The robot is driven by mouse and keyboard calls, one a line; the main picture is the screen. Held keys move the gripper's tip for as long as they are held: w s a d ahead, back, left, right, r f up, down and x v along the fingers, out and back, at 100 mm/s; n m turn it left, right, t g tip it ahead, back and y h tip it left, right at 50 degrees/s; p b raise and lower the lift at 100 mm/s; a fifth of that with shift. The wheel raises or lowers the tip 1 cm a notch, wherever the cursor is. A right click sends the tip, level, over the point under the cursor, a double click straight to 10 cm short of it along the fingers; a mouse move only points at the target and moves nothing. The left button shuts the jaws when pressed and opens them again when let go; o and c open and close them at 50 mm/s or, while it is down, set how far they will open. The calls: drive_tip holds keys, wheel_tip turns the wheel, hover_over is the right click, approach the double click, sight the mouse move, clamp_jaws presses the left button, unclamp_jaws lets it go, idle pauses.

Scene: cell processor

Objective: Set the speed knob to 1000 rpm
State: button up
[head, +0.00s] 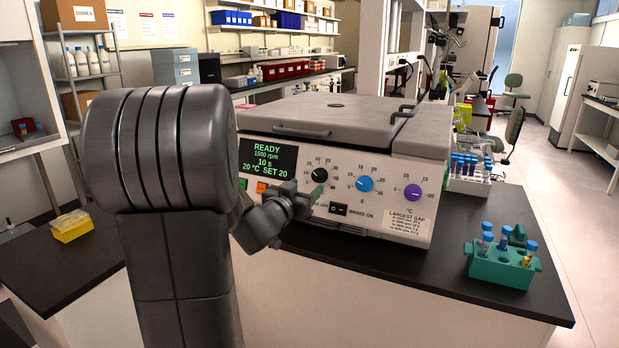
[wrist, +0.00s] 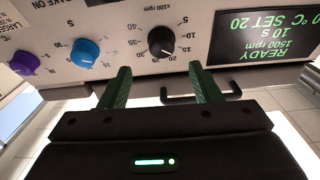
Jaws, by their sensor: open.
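The grey processor (head: 345,130) stands on a dark bench with its lid down. Its display (head: 268,160) reads READY, 1500 rpm, 10 s, 20 °C SET 20. The black speed knob (head: 317,174), with a scale marked x100 rpm, is right of the display; it also shows in the wrist view (wrist: 161,41), which is upside down. There, a pale pointer line on the knob slants to the lower right. My gripper (head: 303,198) is open and empty in front of the panel. In the wrist view its green fingers (wrist: 160,70) are spread, tips just short of the knob, apart from it.
A blue knob (head: 364,184) and a purple knob (head: 412,192) sit right of the black one. A brake switch (head: 338,209) is below. A teal tube rack (head: 502,262) stands at the bench's right. A yellow box (head: 71,226) is at the left.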

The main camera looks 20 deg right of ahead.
sight(317, 176)
drive_tip(key=x, duration=0.7)
drive_tip(key=shift+w+d+p, duration=0.2)
drive_tip(key=shift+w+p, duration=0.1)
drive_tip(key=shift+w, duration=0.05)
drive_tip(key=shift+c, duration=0.4)
drive_tip(key=c, duration=0.9)
drive_tip(key=shift+n, duration=0.5)
drive_tip(key=shift+s+r+n+t+y+p, duration=0.1)
drive_tip(key=shift+n+t+y+p, duration=0.45)
drive_tip(key=shift+n, duration=0.55)
drive_tip(key=shift+n+t+y+p, duration=0.45)
drive_tip(key=shift+n+y+p, duration=0.3)
drive_tip(key=shift+n, duration=1.95)
